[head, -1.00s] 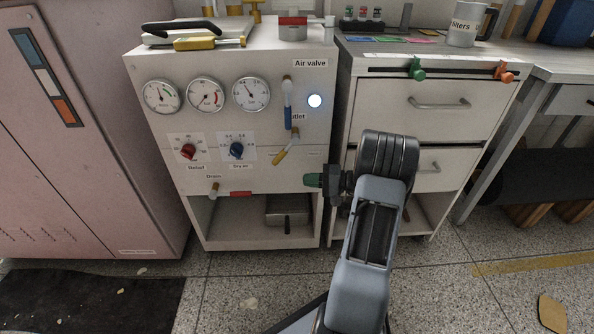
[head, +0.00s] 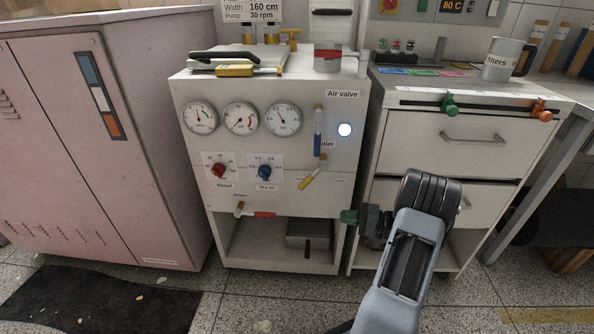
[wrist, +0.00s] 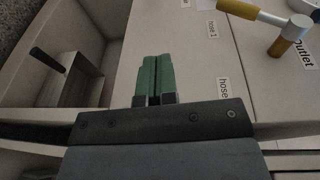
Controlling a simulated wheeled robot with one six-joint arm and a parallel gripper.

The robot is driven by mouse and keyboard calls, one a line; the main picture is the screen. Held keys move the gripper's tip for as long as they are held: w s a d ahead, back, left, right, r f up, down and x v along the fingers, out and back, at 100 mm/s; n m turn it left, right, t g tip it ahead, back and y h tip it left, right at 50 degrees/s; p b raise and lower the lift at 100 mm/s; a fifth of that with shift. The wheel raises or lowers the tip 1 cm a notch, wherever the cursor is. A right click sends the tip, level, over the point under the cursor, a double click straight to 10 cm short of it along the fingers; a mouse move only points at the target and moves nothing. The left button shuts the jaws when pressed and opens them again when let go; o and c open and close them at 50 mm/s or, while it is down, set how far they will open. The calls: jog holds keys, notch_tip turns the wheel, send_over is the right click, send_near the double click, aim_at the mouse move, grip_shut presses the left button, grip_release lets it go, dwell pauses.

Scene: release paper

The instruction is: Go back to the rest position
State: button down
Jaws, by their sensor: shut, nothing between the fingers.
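My gripper (head: 349,216) has green fingertips and points left, just in front of the right edge of the control cabinet (head: 195,160). In the wrist view its two green fingers (wrist: 154,76) lie side by side, shut with nothing between them. My arm rises from the bottom right of the head view and bends at a dark joint. In the wrist view a face with hose labels lies beyond the fingertips. I cannot tell the exact gap between fingers and cabinet.
The cabinet has gauges, a red knob (head: 218,171), a blue knob (head: 264,173), a blue-handled valve (head: 318,138) and a yellow-handled lever (head: 312,173). A metal box (head: 308,236) sits in its lower shelf. A drawer unit (head: 432,140) stands right, a pink cabinet (head: 120,150) left.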

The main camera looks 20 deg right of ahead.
jog(key=s+a+r+n+g+h+p, duration=0.2)
jog(key=a+r+g+p, duration=0.3)
jog(key=a+r+p, duration=0.55)
jog(key=s+a+r+n+g+h+p, duration=0.15)
jog(key=a+r+g+p, duration=0.45)
jog(key=r, duration=0.8)
jog(key=s+a+r+n+t+h+p, duration=0.1)
jog(key=s+a+r+h+p, duration=0.1)
jog(key=r+p, duration=0.5)
jog(key=s+a+r+n+t+h+p, duration=0.1)
jog(key=s+a+r+n+h+p, duration=0.1)
jog(key=r+p, duration=0.5)
jog(key=s+a+r+n+t+h+p, duration=0.1)
jog(key=s+a+r+h+p, duration=0.2)
jog(key=r, duration=0.9)
jog(key=s+h+p, duration=0.2)
jog(key=s+p, duration=0.1)
jog(key=p, duration=0.1)
jog(key=shift+a+p, duration=0.35)
jog(key=shift+p, duration=0.05)
jog(key=shift+n, duration=0.25)
